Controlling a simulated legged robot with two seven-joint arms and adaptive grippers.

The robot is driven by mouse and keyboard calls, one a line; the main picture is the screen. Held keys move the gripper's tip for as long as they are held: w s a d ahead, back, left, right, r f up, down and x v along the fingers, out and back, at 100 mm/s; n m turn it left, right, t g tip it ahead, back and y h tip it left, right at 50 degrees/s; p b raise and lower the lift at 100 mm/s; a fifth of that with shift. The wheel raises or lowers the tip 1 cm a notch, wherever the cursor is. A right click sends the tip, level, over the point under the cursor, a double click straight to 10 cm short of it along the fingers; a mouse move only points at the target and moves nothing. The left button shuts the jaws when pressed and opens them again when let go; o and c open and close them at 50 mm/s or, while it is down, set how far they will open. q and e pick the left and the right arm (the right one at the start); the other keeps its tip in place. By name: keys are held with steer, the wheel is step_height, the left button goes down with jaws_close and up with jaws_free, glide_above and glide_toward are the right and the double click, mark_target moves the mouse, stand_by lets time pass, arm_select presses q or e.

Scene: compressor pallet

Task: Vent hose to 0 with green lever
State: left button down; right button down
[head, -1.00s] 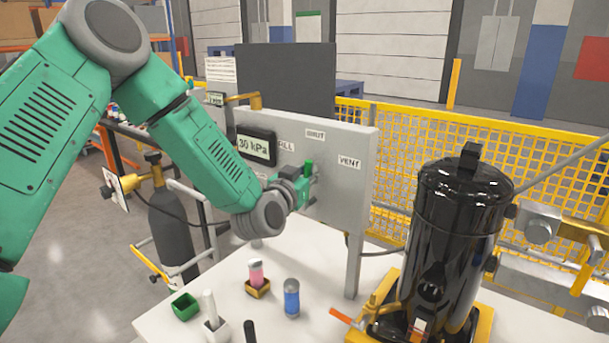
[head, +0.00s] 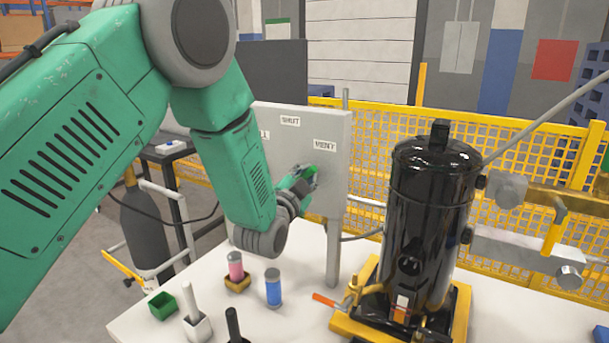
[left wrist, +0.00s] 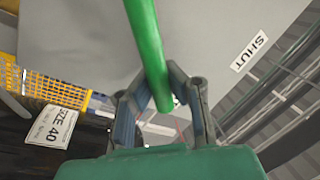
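The green lever (head: 311,171) is on the front of the grey panel (head: 335,190), just below the VENT label (head: 324,145). My left gripper (head: 305,179) is at the lever. In the left wrist view the lever (left wrist: 150,45) runs between the two fingers (left wrist: 160,85), which close in on it from both sides. The SHUT label (head: 290,120) is at the panel's top, and it also shows in the left wrist view (left wrist: 249,52). My left arm covers the pressure display and most of the FILL label. My right gripper is not in view.
A black tank (head: 430,215) stands on a yellow base (head: 350,328) to the right. A yellow fence (head: 520,165) runs behind.

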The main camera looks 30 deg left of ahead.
arm_select(q)
steer(key=shift+s+d+f+m, duration=0.1)
steer(key=shift+d+f+m, duration=0.05)
steer(key=shift+f+m, duration=0.15)
steer(key=shift+s+d+f+m, duration=0.1)
steer(key=shift+f+m, duration=0.1)
steer(key=shift+f, duration=0.2)
steer(key=c, duration=1.5)
jaws_free()
steer(key=shift+r, duration=0.1)
steer(key=shift+s+a+r, duration=0.1)
steer(key=shift+s+r, duration=0.05)
steer(key=shift+r, duration=0.05)
steer(key=s, duration=0.4)
steer(key=s+f, duration=0.1)
steer(key=s, duration=0.2)
steer(key=s+f, duration=0.1)
steer(key=s, duration=0.3)
steer(key=shift+s+d, duration=0.3)
steer(key=shift+s, duration=0.05)
